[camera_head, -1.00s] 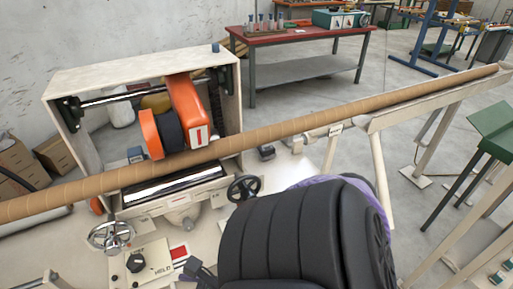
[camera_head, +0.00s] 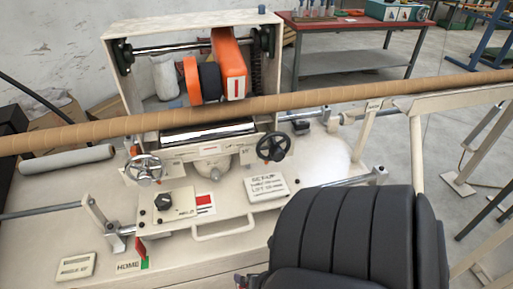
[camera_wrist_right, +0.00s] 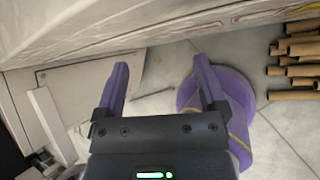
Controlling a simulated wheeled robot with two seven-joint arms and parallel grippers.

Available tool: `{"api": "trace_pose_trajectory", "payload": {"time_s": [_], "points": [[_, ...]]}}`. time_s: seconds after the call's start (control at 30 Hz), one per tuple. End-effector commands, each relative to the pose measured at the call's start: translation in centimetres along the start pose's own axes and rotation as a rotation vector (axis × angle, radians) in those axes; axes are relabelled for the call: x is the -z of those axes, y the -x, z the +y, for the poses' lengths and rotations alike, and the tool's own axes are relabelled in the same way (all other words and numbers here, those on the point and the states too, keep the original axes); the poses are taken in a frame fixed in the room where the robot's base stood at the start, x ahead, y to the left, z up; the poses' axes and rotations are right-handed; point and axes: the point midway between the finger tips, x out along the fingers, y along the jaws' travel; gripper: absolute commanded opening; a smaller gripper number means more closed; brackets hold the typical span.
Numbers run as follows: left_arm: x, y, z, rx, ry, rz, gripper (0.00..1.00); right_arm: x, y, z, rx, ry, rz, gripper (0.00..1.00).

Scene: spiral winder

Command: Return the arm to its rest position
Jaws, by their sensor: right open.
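My right arm (camera_head: 350,235) shows in the head view as a black ribbed link at the lower right, in front of the winder. Its gripper is hidden there. In the right wrist view my right gripper (camera_wrist_right: 160,90) has two purple fingers spread apart with nothing between them. It is beside a pale machine side panel (camera_wrist_right: 100,35), over the grey floor. My left gripper is not in view.
A long brown tube (camera_head: 290,101) crosses the spiral winder (camera_head: 112,60) to a support stand (camera_head: 440,101). Handwheels (camera_head: 273,147) and a control plate (camera_head: 165,205) face me. Several brown tubes (camera_wrist_right: 300,50) lie at the right in the wrist view. A red-topped table (camera_head: 355,22) stands behind.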

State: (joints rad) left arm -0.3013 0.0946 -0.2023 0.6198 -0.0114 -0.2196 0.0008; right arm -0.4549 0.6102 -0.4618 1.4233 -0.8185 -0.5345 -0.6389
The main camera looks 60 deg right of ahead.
Motion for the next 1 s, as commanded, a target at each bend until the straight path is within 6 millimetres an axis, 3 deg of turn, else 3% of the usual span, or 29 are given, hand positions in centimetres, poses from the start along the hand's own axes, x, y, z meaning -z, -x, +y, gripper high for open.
{"api": "trace_pose_trajectory", "payload": {"time_s": [0.2, 0.7, 0.77, 0.9, 1.0], "points": [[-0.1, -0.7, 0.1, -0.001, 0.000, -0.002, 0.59, 1.2, -1.1, -1.9, 0.063, -0.133, 0.021, 0.91], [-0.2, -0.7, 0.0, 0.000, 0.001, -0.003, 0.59, 1.8, -1.2, -2.6, 0.093, -0.203, 0.032, 0.91], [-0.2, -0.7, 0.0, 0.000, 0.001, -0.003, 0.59, 3.8, -1.6, -4.7, 0.185, -0.413, 0.056, 0.91], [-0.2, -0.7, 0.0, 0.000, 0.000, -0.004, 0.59, 12.7, -0.6, -9.6, 0.502, -1.198, 0.077, 0.91], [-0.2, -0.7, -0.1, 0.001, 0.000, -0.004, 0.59, 17.7, 1.1, -10.7, 0.663, -1.587, 0.036, 0.91]]}}
